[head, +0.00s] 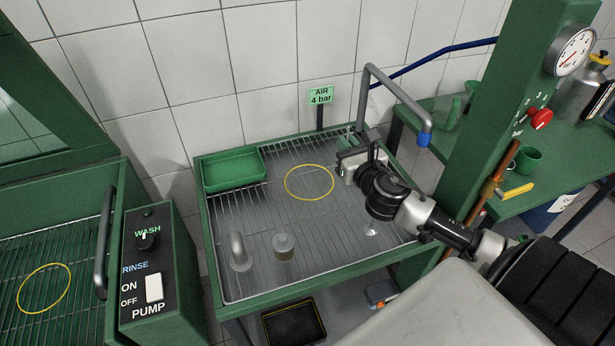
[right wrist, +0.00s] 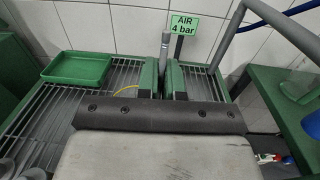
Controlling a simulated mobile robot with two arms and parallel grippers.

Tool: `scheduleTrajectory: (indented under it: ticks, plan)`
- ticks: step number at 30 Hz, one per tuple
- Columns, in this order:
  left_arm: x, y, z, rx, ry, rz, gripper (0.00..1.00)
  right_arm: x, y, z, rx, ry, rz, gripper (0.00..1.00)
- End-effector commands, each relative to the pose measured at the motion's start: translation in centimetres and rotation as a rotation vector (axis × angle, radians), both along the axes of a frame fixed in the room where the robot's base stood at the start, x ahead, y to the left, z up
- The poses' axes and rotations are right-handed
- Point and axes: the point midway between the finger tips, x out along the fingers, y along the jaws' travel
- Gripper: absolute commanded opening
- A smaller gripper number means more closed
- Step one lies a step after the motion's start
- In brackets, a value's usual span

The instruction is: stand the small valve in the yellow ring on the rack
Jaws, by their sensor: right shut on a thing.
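The yellow ring (head: 309,182) lies flat on the wire rack (head: 262,212) and is empty. My right gripper (head: 352,156) is at the back right of the rack, to the right of the ring and apart from it. In the right wrist view its green fingers (right wrist: 164,82) are shut on a grey upright stem, which seems to be the small valve (right wrist: 165,48). Its lower end is hidden by the fingers and gripper body. Part of the yellow ring shows to the left of the fingers. My left gripper is not in view.
A green tray (head: 235,171) sits at the rack's back left. A grey bent part (head: 239,252) and a round part (head: 283,247) stand at the front. A grey pipe with a blue tip (head: 424,139) overhangs the back right. Another yellow ring (head: 43,288) lies in the washer.

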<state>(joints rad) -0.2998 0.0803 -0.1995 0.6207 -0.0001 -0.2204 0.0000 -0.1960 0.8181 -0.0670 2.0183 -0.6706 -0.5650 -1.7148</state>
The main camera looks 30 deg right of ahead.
Motion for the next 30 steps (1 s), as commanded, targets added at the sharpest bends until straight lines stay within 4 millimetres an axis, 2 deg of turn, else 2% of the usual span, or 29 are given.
scheduleTrajectory:
  ticks: [2, 3, 9, 14, 17, 20, 30]
  plan:
    - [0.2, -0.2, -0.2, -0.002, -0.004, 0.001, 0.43, 0.8, -1.9, 1.0, -0.002, -0.005, -0.021, 0.00]
    - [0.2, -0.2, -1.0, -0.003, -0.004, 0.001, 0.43, 1.1, -2.8, 0.6, 0.000, -0.005, -0.032, 0.00]
    - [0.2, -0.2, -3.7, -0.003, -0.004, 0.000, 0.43, 1.3, -3.6, -2.1, 0.005, -0.005, -0.042, 0.00]
    - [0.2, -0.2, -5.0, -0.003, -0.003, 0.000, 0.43, 1.4, -3.7, -3.5, 0.004, -0.005, -0.042, 0.00]
    - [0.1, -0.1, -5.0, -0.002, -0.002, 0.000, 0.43, 2.0, -3.4, -4.0, 0.008, -0.007, -0.044, 0.00]
    - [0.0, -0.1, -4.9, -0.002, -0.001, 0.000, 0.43, 3.4, -2.5, -4.8, 0.009, -0.008, -0.044, 0.00]
    - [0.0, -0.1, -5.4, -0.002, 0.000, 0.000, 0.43, 9.8, 1.3, -9.4, 0.008, -0.006, -0.042, 0.00]
